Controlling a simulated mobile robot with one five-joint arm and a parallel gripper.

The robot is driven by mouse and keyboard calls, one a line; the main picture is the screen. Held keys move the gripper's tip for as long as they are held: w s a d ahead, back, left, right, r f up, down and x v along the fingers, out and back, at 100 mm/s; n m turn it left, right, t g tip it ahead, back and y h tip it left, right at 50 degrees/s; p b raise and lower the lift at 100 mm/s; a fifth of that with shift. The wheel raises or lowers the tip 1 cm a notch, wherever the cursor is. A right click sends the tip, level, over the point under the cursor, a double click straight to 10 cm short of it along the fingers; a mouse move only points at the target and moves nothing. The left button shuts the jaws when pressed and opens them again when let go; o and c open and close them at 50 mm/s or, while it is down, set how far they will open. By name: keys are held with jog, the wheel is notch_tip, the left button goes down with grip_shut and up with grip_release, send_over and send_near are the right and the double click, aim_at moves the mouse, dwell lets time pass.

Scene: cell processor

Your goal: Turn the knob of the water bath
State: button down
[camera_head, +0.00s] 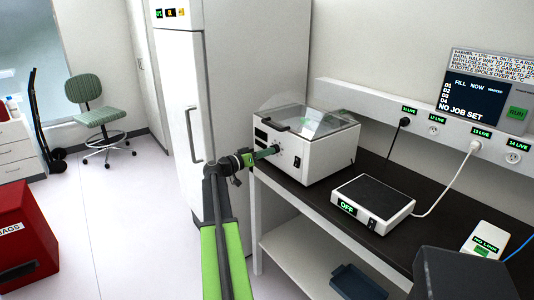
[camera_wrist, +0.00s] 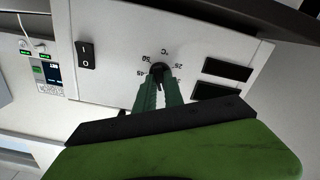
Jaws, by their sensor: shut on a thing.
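The water bath (camera_head: 327,165) is a white box with a clear lid, standing on the black bench top. Its front panel (camera_wrist: 115,50) fills much of the wrist view, upside down, with a temperature scale in °C around the knob. The dark knob (camera_wrist: 158,68) sits in the middle of that scale. My gripper (camera_wrist: 158,82) has its green fingers closed on the knob, hiding part of it. In the head view my gripper (camera_head: 268,152) reaches the panel from the left. A black rocker switch (camera_wrist: 87,54) and two dark displays (camera_wrist: 227,70) flank the knob.
A hot plate marked OFF (camera_head: 372,203) stands right of the bath on the bench (camera_head: 420,180). Wall sockets (camera_head: 433,130) and a screen (camera_head: 475,100) are behind. A tall white cabinet (camera_head: 190,90) is left of the bath. Floor at left is clear before the chair (camera_head: 95,115).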

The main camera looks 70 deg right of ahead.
jog(key=shift+s+a+f, duration=0.1)
jog(key=shift+s, duration=0.05)
jog(key=c, duration=1.4)
grip_release()
jog(key=shift+c, duration=0.2)
jog(key=v, duration=1.7)
jog(key=shift+a, duration=0.15)
